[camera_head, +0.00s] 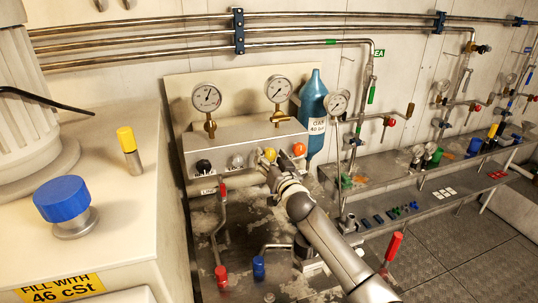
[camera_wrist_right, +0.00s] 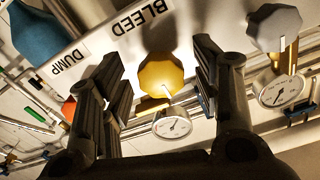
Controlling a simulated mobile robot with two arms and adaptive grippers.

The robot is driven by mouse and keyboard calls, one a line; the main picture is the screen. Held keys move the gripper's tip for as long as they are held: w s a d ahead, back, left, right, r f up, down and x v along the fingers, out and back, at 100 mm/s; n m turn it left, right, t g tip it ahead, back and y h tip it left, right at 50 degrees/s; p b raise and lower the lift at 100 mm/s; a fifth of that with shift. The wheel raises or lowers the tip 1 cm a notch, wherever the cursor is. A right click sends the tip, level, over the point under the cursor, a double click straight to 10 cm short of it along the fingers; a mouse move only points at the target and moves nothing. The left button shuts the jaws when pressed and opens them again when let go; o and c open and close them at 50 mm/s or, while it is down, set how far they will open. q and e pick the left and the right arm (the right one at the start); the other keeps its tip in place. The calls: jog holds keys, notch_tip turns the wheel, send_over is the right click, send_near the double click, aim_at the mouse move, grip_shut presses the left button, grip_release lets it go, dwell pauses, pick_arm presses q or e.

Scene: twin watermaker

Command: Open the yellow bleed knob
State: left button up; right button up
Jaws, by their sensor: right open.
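The yellow bleed knob (camera_head: 270,154) is on the grey panel below the gauges, in a row with black, grey and orange knobs. In the right wrist view the yellow knob (camera_wrist_right: 161,74) is faceted, with a pale mark, and sits beside the "BLEED" label (camera_wrist_right: 142,17). My right gripper (camera_head: 274,168) is at the knob in the head view. In the wrist view its open fingers (camera_wrist_right: 160,78) stand on either side of the knob, with visible gaps on both sides. My left gripper is not in view.
The orange knob (camera_head: 299,149) and grey knob (camera_head: 237,161) are close on either side. The black knob (camera_head: 203,167) is farther left. Gauges (camera_head: 207,98) stand above the panel, and a blue bottle (camera_head: 313,105) stands behind it. A red-handled lever (camera_head: 222,190) is below.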

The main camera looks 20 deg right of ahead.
jog(key=shift+w, duration=0.9)
jog(key=c, duration=1.1)
jog(key=shift+o, duration=0.2)
